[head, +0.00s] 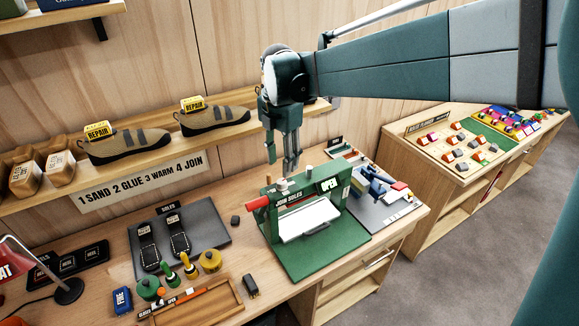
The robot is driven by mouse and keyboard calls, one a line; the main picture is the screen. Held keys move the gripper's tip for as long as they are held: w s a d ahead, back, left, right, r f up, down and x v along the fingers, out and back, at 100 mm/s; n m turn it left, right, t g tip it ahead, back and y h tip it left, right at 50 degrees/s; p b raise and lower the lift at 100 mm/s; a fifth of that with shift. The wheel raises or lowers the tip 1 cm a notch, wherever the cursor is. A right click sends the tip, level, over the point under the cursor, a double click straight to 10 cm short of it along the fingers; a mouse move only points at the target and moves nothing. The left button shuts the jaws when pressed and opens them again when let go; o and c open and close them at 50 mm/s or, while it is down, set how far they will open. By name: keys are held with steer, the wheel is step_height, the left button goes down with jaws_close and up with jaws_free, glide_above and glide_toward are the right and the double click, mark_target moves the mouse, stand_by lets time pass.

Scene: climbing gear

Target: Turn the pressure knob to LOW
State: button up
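The green press (312,253), lettered "JOIN SOLES", stands on the workbench at centre right, with a white plate at its front and an "OPEN" sign on it. A small pale knob (283,185) sits on top of the press, near its left end. It looks like the pressure knob, but its setting and any LOW mark are too small to read. A red-ended handle (259,202) sticks out to the left. My gripper (282,165) points down just above the knob. Its fingers are apart, with nothing seen between them, and I cannot tell whether they touch the knob.
A shelf (135,158) with shoes tagged "REPAIR" runs behind. A grey mat (208,236) with soles lies left of the press. Bottles and a wooden tray (222,303) stand in front-left. A grey board (388,215) with tools lies right. A dark block (251,286) lies near the front edge.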

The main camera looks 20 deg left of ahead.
mark_target(282, 181)
steer(key=shift+f, duration=3.85)
steer(key=shift+c, duration=0.7)
steer(key=c, duration=0.7)
